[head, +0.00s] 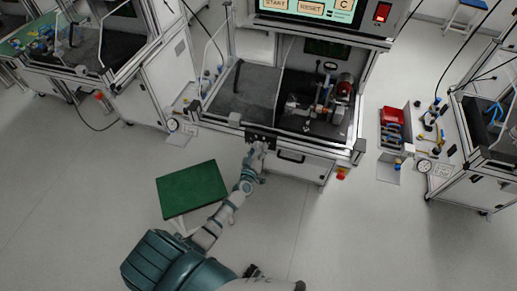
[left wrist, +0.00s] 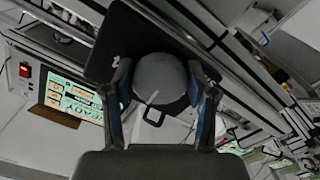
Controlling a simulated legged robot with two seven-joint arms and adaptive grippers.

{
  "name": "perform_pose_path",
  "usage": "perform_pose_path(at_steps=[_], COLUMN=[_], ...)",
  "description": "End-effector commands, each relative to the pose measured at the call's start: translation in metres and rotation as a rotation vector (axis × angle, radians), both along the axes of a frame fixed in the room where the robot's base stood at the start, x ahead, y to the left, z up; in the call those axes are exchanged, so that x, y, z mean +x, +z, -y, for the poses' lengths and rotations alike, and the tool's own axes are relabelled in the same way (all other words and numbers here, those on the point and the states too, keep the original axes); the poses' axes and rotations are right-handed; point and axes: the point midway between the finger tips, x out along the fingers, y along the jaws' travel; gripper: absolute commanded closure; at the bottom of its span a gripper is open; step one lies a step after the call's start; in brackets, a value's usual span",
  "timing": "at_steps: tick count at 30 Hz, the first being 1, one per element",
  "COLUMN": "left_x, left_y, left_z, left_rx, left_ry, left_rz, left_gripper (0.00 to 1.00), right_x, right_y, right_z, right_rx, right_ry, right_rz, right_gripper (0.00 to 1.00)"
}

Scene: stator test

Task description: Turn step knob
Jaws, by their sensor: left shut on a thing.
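The step knob (left wrist: 162,80) is a round grey knob with a white pointer line, in front of a dark plate (left wrist: 130,38) in the left wrist view. The pointer line slants in the picture. My left gripper (head: 259,143) reaches the front edge of the middle test station in the head view. In the left wrist view its two blue-grey fingers stand on either side of the knob, shut on it. The gripper hides the knob in the head view. My right gripper is not in view.
The middle station has a screen (head: 310,9) above and a motor fixture (head: 335,98) on its bed. A green-topped stool (head: 192,189) stands left of my left arm. Other stations flank it at left and right.

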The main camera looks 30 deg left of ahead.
Motion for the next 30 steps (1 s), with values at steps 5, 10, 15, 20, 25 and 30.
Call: perform_pose_path(at_steps=[5,10,15,20,25,30], left_x=[0.0,0.0,0.0,0.0,0.0,-0.001], left_y=[0.002,0.002,0.002,0.002,0.002,0.001], left_z=[-0.003,-0.002,-0.002,-0.002,-0.003,-0.003], left_rx=[-0.161,-0.319,-0.476,-0.623,-0.768,-0.889], left_ry=[0.006,0.007,0.007,0.008,0.009,0.008], left_rz=[0.044,0.082,0.12,0.154,0.19,0.218], left_gripper=[0.78,0.78,0.78,0.78,0.78,0.78], right_x=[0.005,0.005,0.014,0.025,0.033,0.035], right_y=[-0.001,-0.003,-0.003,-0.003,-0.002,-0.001], right_z=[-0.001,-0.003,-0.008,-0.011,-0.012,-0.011], right_rx=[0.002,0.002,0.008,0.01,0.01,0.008], right_ry=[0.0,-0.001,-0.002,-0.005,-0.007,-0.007], right_rz=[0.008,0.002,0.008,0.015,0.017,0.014], right_gripper=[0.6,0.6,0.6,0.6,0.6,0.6])
